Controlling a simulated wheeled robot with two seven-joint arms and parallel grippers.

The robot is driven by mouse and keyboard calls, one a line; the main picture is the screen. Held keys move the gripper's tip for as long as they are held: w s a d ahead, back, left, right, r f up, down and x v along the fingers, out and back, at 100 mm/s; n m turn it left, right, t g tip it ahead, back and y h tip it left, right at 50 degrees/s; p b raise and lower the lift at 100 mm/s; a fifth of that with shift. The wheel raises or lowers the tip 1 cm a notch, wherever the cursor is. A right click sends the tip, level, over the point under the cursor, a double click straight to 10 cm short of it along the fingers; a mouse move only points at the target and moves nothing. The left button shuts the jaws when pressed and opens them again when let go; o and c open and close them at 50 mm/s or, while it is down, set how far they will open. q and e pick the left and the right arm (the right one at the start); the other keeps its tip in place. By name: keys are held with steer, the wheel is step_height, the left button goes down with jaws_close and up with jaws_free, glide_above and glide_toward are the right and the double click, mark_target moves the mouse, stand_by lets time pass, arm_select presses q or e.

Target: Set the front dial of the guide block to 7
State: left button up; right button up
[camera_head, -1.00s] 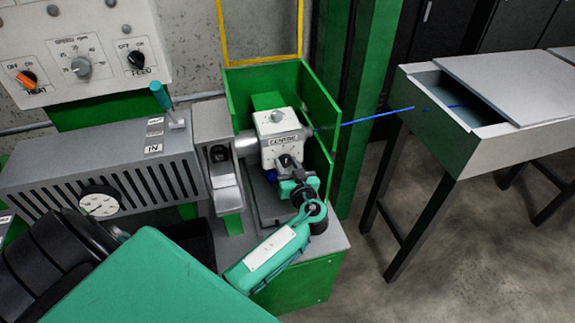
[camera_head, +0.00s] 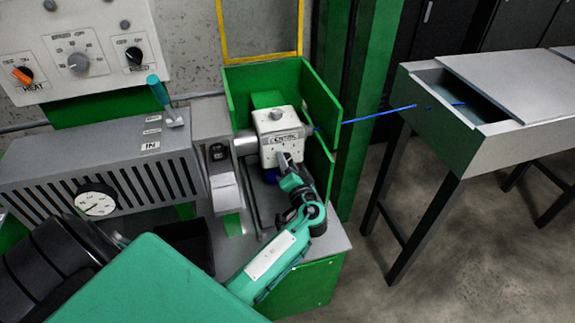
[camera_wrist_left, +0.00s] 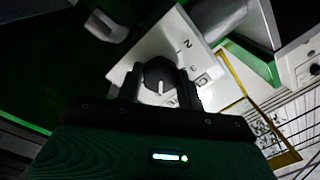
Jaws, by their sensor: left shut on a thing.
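The guide block (camera_head: 279,125) is a white box with a black label and a grey knob on top, inside the green housing. Its front dial (camera_wrist_left: 158,72) is a black knob with a white pointer line, seen in the left wrist view. A 2 and a 3 show on the white face beside it; a 7 cannot be made out. My left gripper (camera_head: 287,160) is at the block's front face. In the left wrist view its two dark fingers (camera_wrist_left: 158,88) are on either side of the dial and shut on it. My right gripper is not in view.
A grey slotted machine (camera_head: 100,165) with a white gauge stands left of the block. Green housing walls (camera_head: 320,100) stand behind and to its right. A blue cable (camera_head: 375,115) runs right to a grey table (camera_head: 470,160) with an open trough. The floor between is clear.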

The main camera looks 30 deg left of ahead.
arm_select(q)
steer(key=m+p, duration=0.1)
steer(key=m, duration=0.4)
steer(key=m+t+p, duration=0.1)
steer(key=m, duration=0.4)
steer(key=shift+h+p, duration=0.3)
steer(key=shift+p, duration=0.05)
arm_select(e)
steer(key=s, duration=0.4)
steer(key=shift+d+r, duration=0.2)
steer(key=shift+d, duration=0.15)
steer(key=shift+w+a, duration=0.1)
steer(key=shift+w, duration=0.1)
arm_select(q)
steer(key=o, duration=1)
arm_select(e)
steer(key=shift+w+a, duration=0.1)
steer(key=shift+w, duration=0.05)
arm_select(q)
steer(key=shift+s+d, duration=0.1)
